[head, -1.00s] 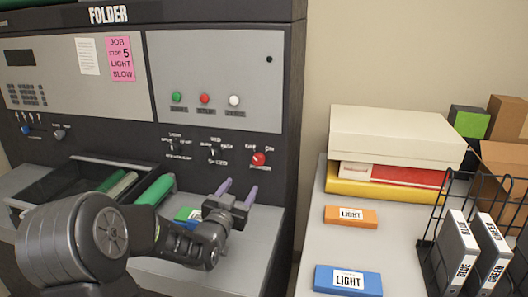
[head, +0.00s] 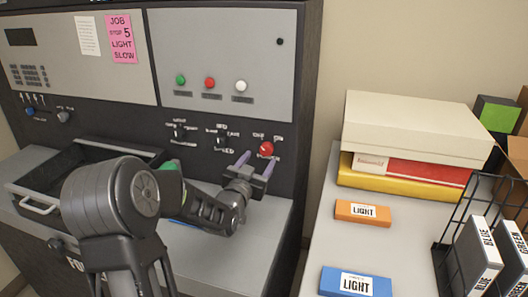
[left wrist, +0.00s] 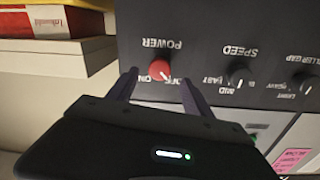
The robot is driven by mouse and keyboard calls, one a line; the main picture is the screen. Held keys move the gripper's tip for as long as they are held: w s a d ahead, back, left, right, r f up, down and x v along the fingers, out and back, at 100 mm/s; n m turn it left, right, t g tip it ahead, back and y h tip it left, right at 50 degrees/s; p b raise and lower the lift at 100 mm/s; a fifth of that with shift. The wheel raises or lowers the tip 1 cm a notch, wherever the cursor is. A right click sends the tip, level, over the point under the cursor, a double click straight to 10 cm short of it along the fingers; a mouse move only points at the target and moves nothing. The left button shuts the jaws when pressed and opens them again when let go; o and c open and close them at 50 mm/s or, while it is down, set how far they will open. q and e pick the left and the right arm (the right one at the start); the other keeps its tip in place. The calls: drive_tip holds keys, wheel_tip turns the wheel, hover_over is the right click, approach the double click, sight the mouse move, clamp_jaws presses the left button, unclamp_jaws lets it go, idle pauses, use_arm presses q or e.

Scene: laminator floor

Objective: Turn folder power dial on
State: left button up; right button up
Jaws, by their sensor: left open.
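The red power dial (head: 266,149) sits low on the right of the folder's dark front panel, with its OFF and ON labels just above it. In the left wrist view, where the panel appears upside down, the dial (left wrist: 159,70) has a pale mark that seems to point toward OFF. My left gripper (head: 256,161) is open, its two purple-grey fingers pointing at the panel just below the dial. In the wrist view the fingers (left wrist: 158,79) lie either side of the dial; I cannot tell whether they touch it. My right gripper is out of view.
Speed (head: 220,141) and other black knobs are left of the dial. Green, red and white buttons (head: 209,83) are above. A black tray (head: 40,205) stands left of my arm. A side table (head: 318,245) at right holds boxes, labelled blocks and a wire rack.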

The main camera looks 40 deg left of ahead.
sight(265, 152)
use_arm(q)
drive_tip(key=p+x, duration=0.1)
drive_tip(key=x, duration=0.4)
clamp_jaws()
idle(0.6)
